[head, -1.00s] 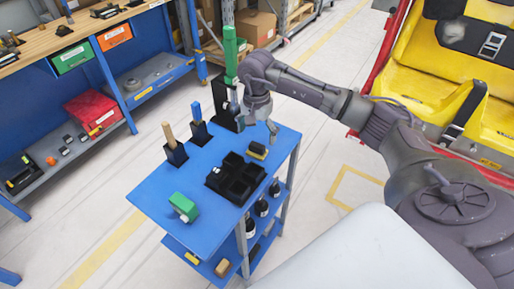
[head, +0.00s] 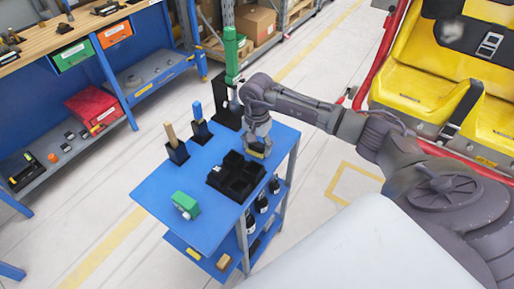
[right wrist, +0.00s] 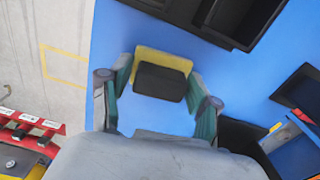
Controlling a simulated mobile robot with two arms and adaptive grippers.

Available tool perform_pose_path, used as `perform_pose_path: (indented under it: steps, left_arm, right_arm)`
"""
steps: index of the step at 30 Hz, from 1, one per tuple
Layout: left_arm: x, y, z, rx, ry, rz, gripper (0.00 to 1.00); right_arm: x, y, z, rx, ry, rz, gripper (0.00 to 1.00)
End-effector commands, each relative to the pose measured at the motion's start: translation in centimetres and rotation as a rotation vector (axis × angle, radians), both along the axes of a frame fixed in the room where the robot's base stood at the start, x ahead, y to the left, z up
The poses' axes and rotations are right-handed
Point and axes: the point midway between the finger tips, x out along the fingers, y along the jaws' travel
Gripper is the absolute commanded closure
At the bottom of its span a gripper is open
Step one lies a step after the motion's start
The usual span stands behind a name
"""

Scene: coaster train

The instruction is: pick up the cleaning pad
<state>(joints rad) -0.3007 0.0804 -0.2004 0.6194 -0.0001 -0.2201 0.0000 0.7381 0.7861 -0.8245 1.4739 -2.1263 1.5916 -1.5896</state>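The cleaning pad, a small yellow pad with a black block on top, lies on the blue cart top beside the black tray; in the head view only its yellow edge (head: 257,155) shows under my right gripper (head: 259,146). In the right wrist view the pad (right wrist: 160,78) lies just ahead, between the fingertips of my right gripper (right wrist: 162,88). The fingers are spread, one on each side of it, with no clear grip on it. My left gripper is not in view.
Bottles stand on the lower shelf.

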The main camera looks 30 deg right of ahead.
Motion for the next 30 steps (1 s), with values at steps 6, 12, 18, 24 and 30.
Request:
perform_pose_path:
  steps: [6, 12, 18, 24, 30]
  left_arm:
    - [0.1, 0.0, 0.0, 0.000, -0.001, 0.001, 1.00]
    - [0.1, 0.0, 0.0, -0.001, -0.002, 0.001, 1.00]
    - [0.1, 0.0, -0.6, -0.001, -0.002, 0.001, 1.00]
    - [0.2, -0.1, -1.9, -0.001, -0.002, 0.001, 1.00]
    - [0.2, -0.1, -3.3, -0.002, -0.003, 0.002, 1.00]
  right_arm:
    - [0.0, 0.0, 0.0, 0.000, 0.001, 0.000, 0.73]
    - [0.0, 0.0, 0.1, 0.000, 0.000, 0.000, 0.73]
    - [0.1, 0.0, 1.4, -0.001, -0.004, 0.001, 0.73]
    - [-0.3, -1.0, 4.4, -0.005, -0.003, -0.004, 0.73]
    - [-2.2, -5.3, 7.0, -0.005, -0.003, -0.005, 0.73]
